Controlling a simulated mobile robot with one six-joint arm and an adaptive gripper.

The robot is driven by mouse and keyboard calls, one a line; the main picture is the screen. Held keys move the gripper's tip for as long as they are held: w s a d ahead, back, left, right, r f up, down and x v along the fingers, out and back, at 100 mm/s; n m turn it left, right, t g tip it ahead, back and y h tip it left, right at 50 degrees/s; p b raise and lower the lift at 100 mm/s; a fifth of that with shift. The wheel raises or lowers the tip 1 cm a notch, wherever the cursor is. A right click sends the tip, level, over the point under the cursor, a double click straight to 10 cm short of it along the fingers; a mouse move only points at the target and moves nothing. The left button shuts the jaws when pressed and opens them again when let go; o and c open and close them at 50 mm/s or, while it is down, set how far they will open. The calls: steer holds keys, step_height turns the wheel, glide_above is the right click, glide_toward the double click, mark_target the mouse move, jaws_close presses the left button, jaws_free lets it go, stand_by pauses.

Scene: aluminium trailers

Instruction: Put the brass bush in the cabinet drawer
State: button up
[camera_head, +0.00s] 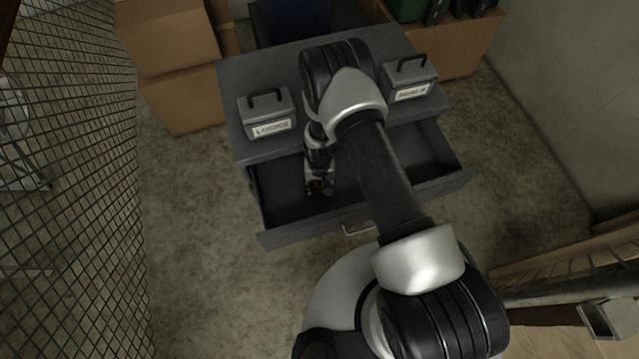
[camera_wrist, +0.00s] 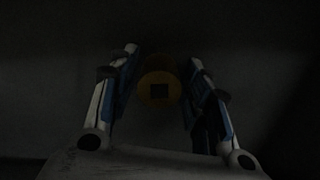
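The brass bush (camera_wrist: 160,85), a round yellow-brown piece with a dark square hole, shows between the fingers of my gripper (camera_wrist: 163,62) in the wrist view. Narrow dark gaps show between the bush and both fingers, so the gripper looks open around it. In the head view my gripper (camera_head: 319,187) points down inside the open cabinet drawer (camera_head: 285,203). A small brownish spot at the fingertips there appears to be the bush. The wrist view is very dark, and I cannot tell whether the bush rests on the drawer floor.
The grey cabinet (camera_head: 245,72) carries two labelled grey boxes with handles, one at left (camera_head: 267,114) and one at right (camera_head: 410,80). Cardboard boxes (camera_head: 180,95) stand behind left. A mesh fence (camera_head: 75,150) runs along the left. My arm hides part of the drawer.

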steer(key=shift+o, duration=0.6)
steer(key=shift+r+p, duration=0.3)
steer(key=shift+p, duration=0.05)
step_height(320, 180, up, 12)
steer(key=p, duration=0.3)
step_height(320, 180, up, 16)
steer(key=t, duration=0.1)
glide_above(319, 184)
steer(key=w+d, duration=0.3)
steer(key=s+d+r+t, duration=0.1)
steer(key=d+r, duration=0.1)
steer(key=r, duration=0.5)
steer(key=s+d+r, duration=0.1)
steer(key=s+r, duration=0.1)
steer(key=r, duration=0.5)
steer(key=s+d+r+t, duration=0.1)
steer(key=s+d+r, duration=0.2)
steer(key=s+r, duration=0.4)
steer(key=s+d+r+t, duration=0.1)
steer(key=s+d+r, duration=0.3)
steer(key=s+r, duration=0.4)
steer(key=s, duration=0.5)
steer(key=shift+s+r+t, duration=0.2)
steer(key=shift+r+t, duration=0.1)
